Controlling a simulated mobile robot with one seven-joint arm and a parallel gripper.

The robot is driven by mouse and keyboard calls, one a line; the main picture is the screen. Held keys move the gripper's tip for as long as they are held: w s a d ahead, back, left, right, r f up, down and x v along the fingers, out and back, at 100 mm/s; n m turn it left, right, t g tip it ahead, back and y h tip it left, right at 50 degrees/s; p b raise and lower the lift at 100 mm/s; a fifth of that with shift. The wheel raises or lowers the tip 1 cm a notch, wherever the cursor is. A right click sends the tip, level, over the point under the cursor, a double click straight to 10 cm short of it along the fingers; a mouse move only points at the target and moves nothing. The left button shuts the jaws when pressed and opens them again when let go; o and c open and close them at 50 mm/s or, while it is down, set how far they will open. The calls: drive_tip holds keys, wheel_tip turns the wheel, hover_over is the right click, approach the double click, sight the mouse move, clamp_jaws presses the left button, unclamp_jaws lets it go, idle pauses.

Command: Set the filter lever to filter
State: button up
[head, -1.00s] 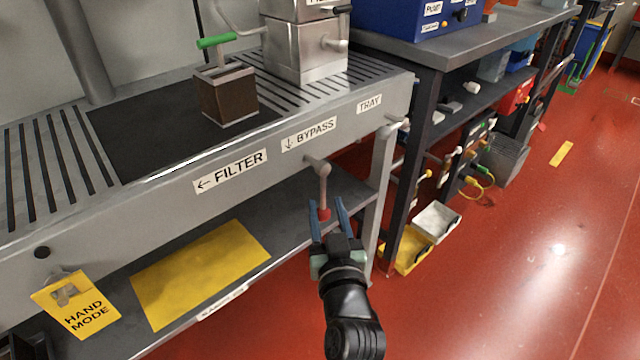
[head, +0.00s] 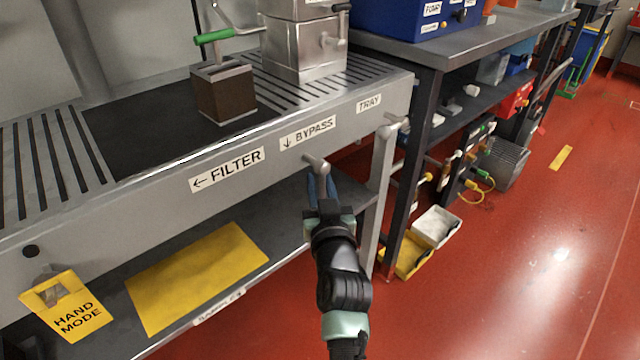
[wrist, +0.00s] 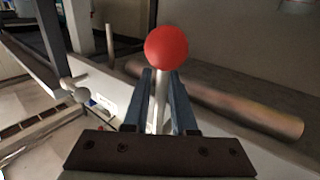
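The FILTER label (head: 227,170), with a left arrow, is further left. My gripper (head: 321,186) is right below the pivot and hides the lower lever in the head view. In the wrist view, the lever's red knob (wrist: 166,47) shows beyond the fingertips, and its pale shaft (wrist: 160,100) runs between the fingers of my gripper (wrist: 162,80). I cannot tell whether they press on it.
A yellow HAND MODE tag (head: 66,306) hangs at the lower left. A yellow sheet (head: 197,277) lies on the lower shelf. The bench leg (head: 379,190) stands close right of my gripper. Yellow and white bins (head: 436,227) sit on the floor beyond it.

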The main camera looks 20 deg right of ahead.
clamp_jaws()
idle(1.1)
